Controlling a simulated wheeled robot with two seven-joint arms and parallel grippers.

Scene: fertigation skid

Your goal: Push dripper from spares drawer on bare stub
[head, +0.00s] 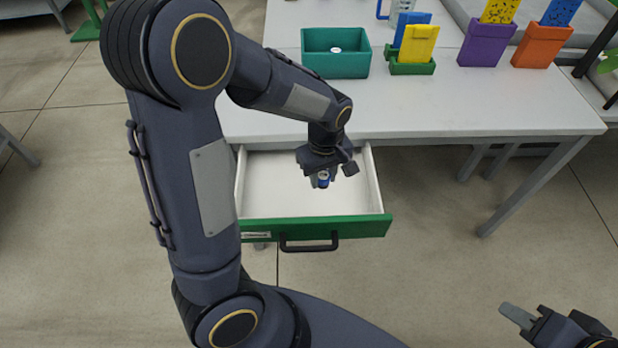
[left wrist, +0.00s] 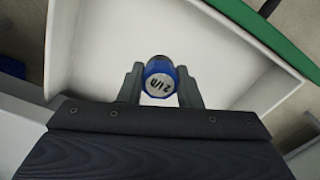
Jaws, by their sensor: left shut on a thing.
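The spares drawer (head: 300,202) is pulled open below the white table, with a green front and a black handle. My left gripper (head: 323,180) is over the inside of the drawer. It is shut on a small blue dripper (left wrist: 160,80) with a grey face and dark lettering that seems to read "2 l/h". The dripper (head: 323,183) also shows small at the fingertips in the head view. How high it is above the drawer floor is hard to tell. My right gripper (head: 520,318) is at the lower right, away from the drawer, its fingers only partly in view. I cannot make out a bare stub.
On the white table (head: 450,105) stand a teal bin (head: 335,65) with a small white piece inside, and green, purple (head: 486,45) and orange (head: 541,46) holders with cards. The drawer walls surround my left gripper.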

